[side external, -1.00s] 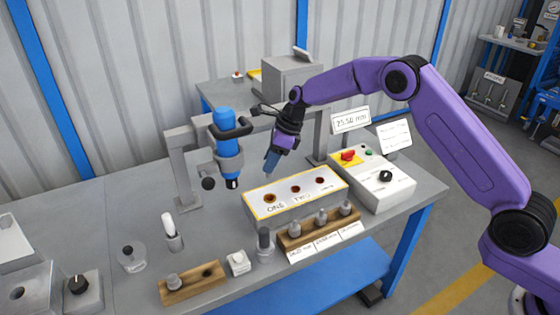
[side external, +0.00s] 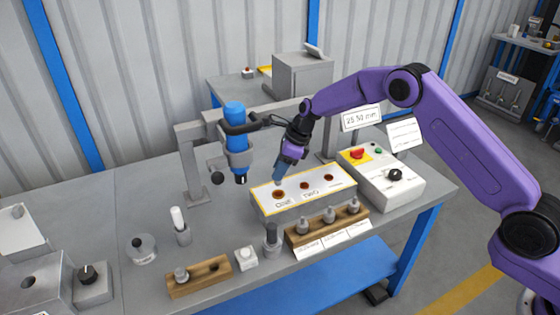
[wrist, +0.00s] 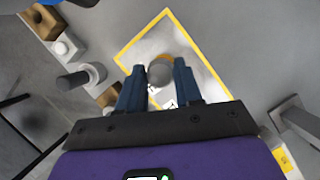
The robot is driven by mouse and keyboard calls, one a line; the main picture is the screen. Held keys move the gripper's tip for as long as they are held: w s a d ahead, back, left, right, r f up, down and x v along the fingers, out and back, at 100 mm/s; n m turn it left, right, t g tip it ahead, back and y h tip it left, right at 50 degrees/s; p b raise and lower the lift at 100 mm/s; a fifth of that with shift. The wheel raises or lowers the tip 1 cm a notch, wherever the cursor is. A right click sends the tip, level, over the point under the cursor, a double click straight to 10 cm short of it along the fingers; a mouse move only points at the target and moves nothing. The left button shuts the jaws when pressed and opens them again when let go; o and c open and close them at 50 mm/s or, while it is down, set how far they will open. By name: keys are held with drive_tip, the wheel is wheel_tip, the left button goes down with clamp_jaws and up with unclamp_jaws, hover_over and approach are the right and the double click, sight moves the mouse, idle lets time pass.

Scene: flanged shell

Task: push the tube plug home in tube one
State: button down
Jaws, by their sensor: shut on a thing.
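The flanged block (side external: 300,203) has a yellow-edged white top with several reddish-brown holes, labelled from ONE at the left. Tube one (side external: 278,194) is the left hole. My gripper (side external: 278,180) points down just above it. In the wrist view my gripper (wrist: 159,78) is shut on the tube plug (wrist: 160,73), a grey round-ended piece between the blue fingers. An orange-brown rim shows just beyond the plug. The plug is mostly hidden by the fingers in the side view, so I cannot tell whether its tip is in the hole.
A blue tool (side external: 236,140) hangs on a grey frame left of my gripper. A control box (side external: 385,180) with red and green buttons stands right of the block. A wooden rack (side external: 325,225) with several grey pieces is in front. Another wooden holder (side external: 200,276) lies front left.

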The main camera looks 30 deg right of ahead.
sight(280, 184)
drive_tip(key=shift+f, duration=0.7)
drive_tip(key=shift+f, duration=2.6)
idle(1.0)
drive_tip(key=c, duration=0.7)
unclamp_jaws()
drive_tip(key=v, duration=1.7)
drive_tip(key=shift+r, duration=0.25)
